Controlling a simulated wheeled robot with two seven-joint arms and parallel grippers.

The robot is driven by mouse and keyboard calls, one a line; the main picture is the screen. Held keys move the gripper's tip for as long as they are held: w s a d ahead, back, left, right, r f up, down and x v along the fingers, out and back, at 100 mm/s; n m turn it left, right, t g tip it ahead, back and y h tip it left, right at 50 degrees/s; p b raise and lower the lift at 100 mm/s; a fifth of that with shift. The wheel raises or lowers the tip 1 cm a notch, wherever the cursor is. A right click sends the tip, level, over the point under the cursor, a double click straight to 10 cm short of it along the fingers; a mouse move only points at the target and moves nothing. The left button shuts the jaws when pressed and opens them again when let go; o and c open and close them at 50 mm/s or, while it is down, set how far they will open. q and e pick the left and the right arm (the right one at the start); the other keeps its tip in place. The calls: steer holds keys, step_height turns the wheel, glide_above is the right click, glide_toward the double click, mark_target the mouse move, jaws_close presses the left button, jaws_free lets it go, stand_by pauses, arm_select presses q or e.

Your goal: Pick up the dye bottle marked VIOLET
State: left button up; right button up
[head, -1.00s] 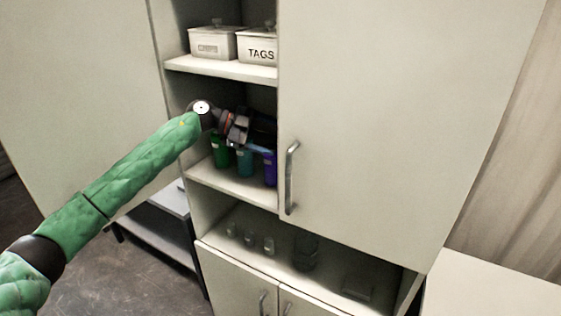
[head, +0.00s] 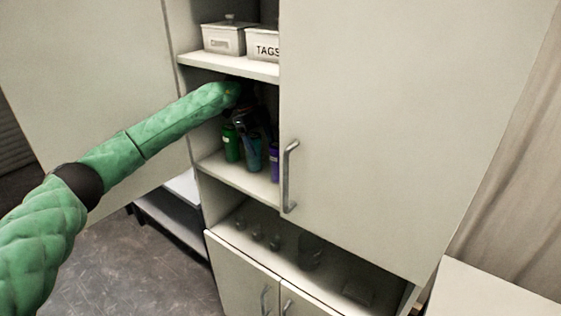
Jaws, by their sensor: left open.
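A violet bottle (head: 275,162) stands upright on the middle shelf, partly hidden behind the edge of the right cabinet door. Its marking is too small to read. A teal-blue bottle (head: 254,158) and a green bottle (head: 231,143) stand to its left on the same shelf. My left arm reaches into the shelf opening from the left. My left gripper (head: 250,128) is a dark shape at the teal bottle's upper part, left of the violet bottle. It is open; its fingertips are hard to make out in the shadow. My right gripper is not in view.
The right cabinet door (head: 390,120) with its handle (head: 288,176) covers the right side of the shelf. White boxes, one marked TAGS (head: 262,45), sit on the shelf above. Small glasses (head: 257,233) and a dark jar (head: 310,251) stand on the lower shelf.

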mark_target(275, 143)
arm_select(q)
steer(key=s+d, duration=0.1)
steer(key=s+d+p, duration=0.1)
steer(key=d, duration=0.1)
steer(key=s+d, duration=0.1)
steer(key=d, duration=0.1)
steer(key=shift+s+r, duration=0.1)
steer(key=shift+s, duration=0.3)
steer(key=x, duration=0.2)
steer(key=shift+s+d+f, duration=0.2)
steer(key=shift+f, duration=0.35)
steer(key=shift+c, duration=0.4)
steer(key=c, duration=1.1)
